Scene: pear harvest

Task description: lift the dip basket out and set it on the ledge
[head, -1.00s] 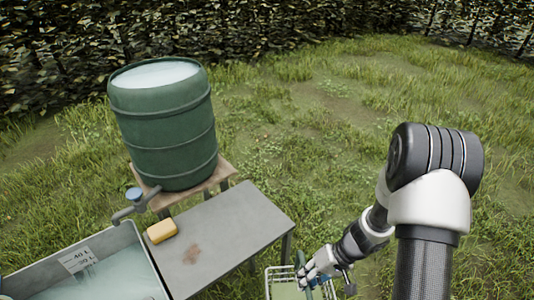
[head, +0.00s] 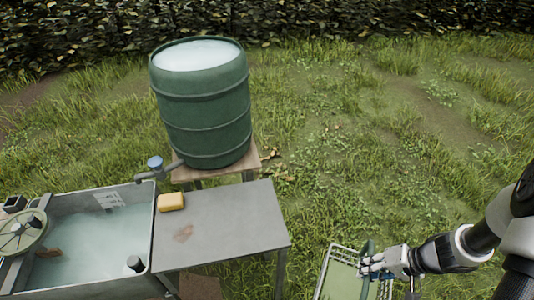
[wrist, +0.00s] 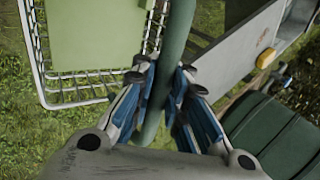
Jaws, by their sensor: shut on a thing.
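The dip basket (head: 336,272) is a pale wire basket with a light green panel inside and a dark green handle. My gripper (head: 368,264) is shut on the handle and holds the basket at the bottom right, over the grass. In the wrist view the handle (wrist: 178,60) runs between the fingers of my gripper (wrist: 170,92), and the wire frame (wrist: 75,100) hangs to the left. The ledge (head: 225,225) is a flat grey top left of the basket, with a visible gap between them. The basket's lower part is cut off in the head view.
A tank of cloudy liquid (head: 152,215) adjoins the ledge on the left. A yellow sponge (head: 171,202) and a brown stain lie on the ledge's left part; its right part is clear. A green barrel (head: 203,110) stands behind on a wooden stand.

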